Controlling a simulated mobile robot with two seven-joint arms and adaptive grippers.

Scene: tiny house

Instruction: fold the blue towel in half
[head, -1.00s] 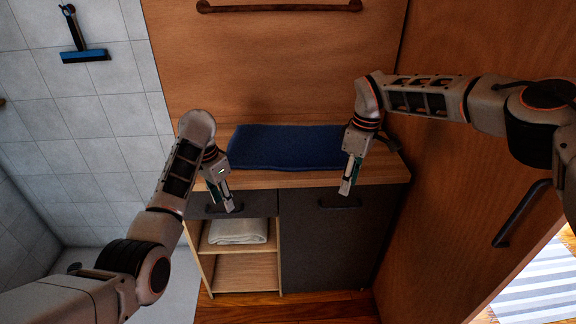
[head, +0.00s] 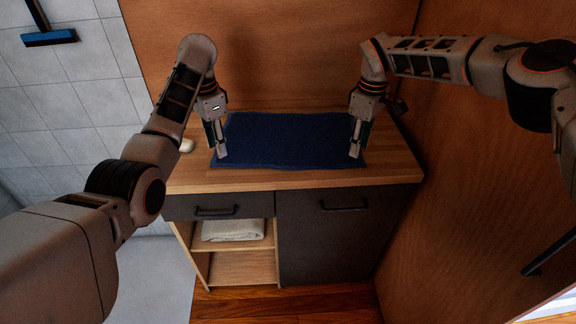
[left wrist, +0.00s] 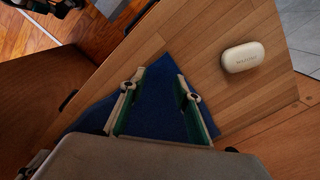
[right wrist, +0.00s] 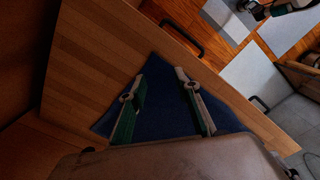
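The blue towel (head: 285,142) lies flat and spread out on the wooden counter top. My left gripper (head: 222,156) is over the towel's left front corner, pointing down. In the left wrist view its fingers (left wrist: 160,82) are apart, with a towel corner (left wrist: 158,105) showing between them. My right gripper (head: 355,153) is over the right front corner. In the right wrist view its fingers (right wrist: 162,82) are apart, with towel (right wrist: 162,112) between and beyond them. Neither gripper visibly grips the cloth. Whether the fingertips touch it I cannot tell.
The counter (head: 300,178) has bare wood in front of the towel. A white soap-like item (left wrist: 243,57) lies on it left of the towel; it also shows in the head view (head: 186,145). Wooden walls (head: 480,150) stand behind and to the right. A folded light towel (head: 233,230) sits on a shelf below.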

